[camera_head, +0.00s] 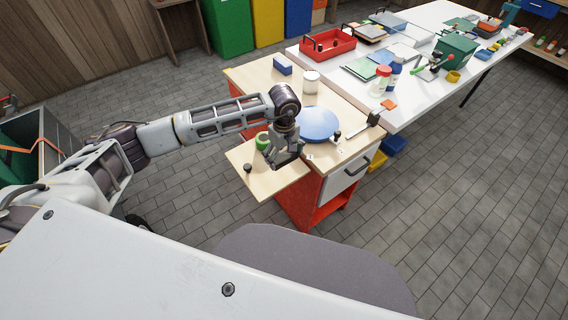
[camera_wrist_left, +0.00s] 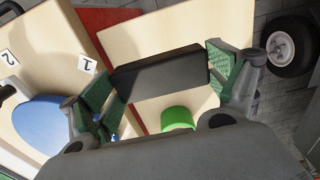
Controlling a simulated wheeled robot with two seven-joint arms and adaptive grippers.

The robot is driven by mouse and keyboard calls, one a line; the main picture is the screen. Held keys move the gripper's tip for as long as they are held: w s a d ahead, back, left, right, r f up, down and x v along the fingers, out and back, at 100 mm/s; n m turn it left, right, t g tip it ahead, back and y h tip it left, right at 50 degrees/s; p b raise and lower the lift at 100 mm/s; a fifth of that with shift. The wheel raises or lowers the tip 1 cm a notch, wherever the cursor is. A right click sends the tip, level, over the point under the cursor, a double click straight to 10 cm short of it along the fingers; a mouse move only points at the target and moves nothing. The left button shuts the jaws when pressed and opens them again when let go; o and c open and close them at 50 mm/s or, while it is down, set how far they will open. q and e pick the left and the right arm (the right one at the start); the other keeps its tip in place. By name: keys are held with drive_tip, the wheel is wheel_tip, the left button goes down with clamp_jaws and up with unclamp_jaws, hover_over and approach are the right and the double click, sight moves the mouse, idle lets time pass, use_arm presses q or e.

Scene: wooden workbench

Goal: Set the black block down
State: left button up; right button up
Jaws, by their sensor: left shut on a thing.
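The black block (camera_wrist_left: 160,74) spans between the green-padded fingers of my left gripper (camera_wrist_left: 158,80) in the left wrist view, and the gripper is shut on it. In the head view my left gripper (camera_head: 284,160) points down over the near part of the wooden workbench, by the pale pull-out board (camera_head: 272,182). The block is hard to pick out there against the dark fingers. Whether it touches the surface below cannot be told. My right gripper is not in view.
A green cup (camera_head: 262,141) stands close beside my left gripper, left of it. A blue round plate (camera_head: 319,122) lies behind and right. A small dark knob (camera_head: 248,167) is on the board's left part. A white jar (camera_head: 311,79) and a blue block (camera_head: 282,66) stand farther back.

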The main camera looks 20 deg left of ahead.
sight(284, 169)
use_arm(q)
drive_tip(key=shift+f, duration=2.45)
drive_tip(key=o, duration=0.8)
drive_tip(key=shift+o, duration=0.6)
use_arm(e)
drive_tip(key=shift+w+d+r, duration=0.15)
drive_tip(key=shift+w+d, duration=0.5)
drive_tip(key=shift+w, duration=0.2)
